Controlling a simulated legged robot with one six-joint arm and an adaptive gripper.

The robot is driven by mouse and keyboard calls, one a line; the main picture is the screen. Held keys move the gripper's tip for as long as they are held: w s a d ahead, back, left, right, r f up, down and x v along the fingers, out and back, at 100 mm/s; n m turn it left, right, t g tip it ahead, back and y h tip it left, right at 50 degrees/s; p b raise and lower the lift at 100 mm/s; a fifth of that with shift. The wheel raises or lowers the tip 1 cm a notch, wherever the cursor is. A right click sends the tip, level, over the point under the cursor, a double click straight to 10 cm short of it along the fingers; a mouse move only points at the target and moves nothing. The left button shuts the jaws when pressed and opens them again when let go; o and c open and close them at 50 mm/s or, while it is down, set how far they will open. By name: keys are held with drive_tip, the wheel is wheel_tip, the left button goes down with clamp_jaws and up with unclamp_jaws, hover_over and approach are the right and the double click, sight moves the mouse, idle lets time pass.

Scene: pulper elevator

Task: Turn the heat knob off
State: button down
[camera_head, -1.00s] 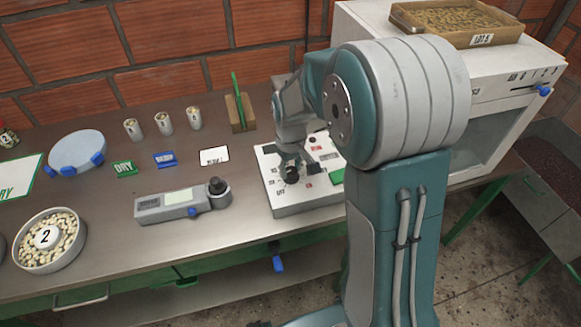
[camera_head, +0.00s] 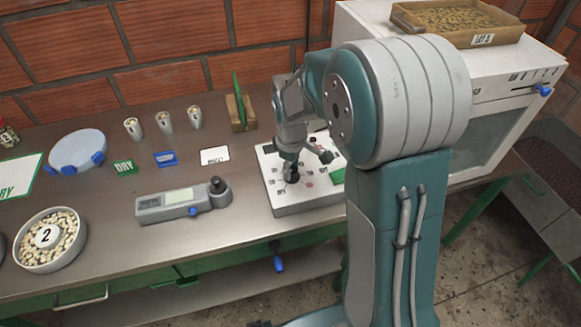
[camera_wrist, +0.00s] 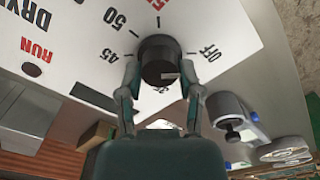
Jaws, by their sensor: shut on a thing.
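The heat knob is a round black knob (camera_wrist: 160,58) on the white control panel (camera_wrist: 75,65), with printed 45, 50 and OFF marks around it in the wrist view. A pale mark shows on the knob's lower edge in that view, away from the OFF label. My gripper (camera_wrist: 160,72) has one finger on each side of the knob and is shut on it. In the head view my gripper (camera_head: 290,170) reaches down onto the white panel (camera_head: 300,205), largely covering the knob there.
A grey meter (camera_head: 170,204) lies left of the panel. A wooden block (camera_head: 240,118) stands behind it, and small cards and cups sit further left. A white cabinet (camera_head: 500,100) with a tray of beans stands on the right. Bare table lies in front of the meter.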

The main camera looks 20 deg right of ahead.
sight(291, 169)
drive_tip(key=shift+s+f, duration=0.15)
drive_tip(key=shift+s, duration=0.05)
drive_tip(key=shift+c, duration=1.3)
unclamp_jaws()
drive_tip(key=shift+w, duration=0.1)
drive_tip(key=shift+r, duration=0.2)
drive_tip(key=shift+r, duration=0.25)
wheel_tip(291, 169, up, 11)
drive_tip(key=shift+w+r, duration=0.1)
